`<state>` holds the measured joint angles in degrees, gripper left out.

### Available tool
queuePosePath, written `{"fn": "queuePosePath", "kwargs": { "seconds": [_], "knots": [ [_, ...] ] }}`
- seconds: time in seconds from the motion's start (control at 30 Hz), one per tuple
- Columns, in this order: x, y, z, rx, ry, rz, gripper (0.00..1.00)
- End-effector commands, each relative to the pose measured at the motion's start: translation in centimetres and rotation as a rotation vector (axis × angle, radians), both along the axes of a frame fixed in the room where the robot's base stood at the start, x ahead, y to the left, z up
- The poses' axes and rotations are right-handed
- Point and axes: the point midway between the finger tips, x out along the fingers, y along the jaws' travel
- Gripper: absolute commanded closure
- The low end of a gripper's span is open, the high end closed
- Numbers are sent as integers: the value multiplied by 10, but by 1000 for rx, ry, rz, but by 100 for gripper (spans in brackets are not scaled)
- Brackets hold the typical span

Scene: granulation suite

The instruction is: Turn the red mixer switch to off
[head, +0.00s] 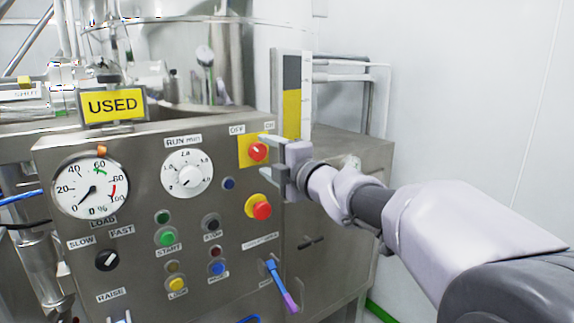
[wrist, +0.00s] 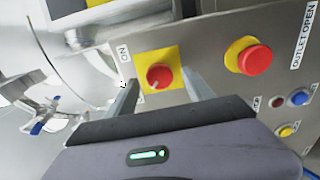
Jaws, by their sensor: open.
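The red mixer switch (head: 257,152) is a round red knob on a yellow square plate, at the upper right of the steel control panel (head: 130,215). OFF and ON labels sit above the plate. Whether the tips touch the plate is unclear.
A red emergency-type button (head: 262,210) on a yellow base sits just below the switch. Green, black, blue and yellow buttons, dials and a blue-purple lever (head: 280,285) are on the same panel. A yellow USED sign (head: 113,105) stands above. Free room lies to the right.

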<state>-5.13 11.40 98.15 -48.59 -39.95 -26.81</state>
Motion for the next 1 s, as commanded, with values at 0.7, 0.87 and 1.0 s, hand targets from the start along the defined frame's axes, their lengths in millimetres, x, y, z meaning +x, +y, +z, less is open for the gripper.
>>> {"fn": "queuePosePath", "kwargs": {
  "seconds": [0.7, 0.87, 1.0],
  "knots": [
    [-128, -86, 1, 1, -1, 0, 39],
    [-128, -86, 0, 1, -1, 0, 39],
    [-126, -108, 6, 116, 67, -135, 39]
  ]
}}
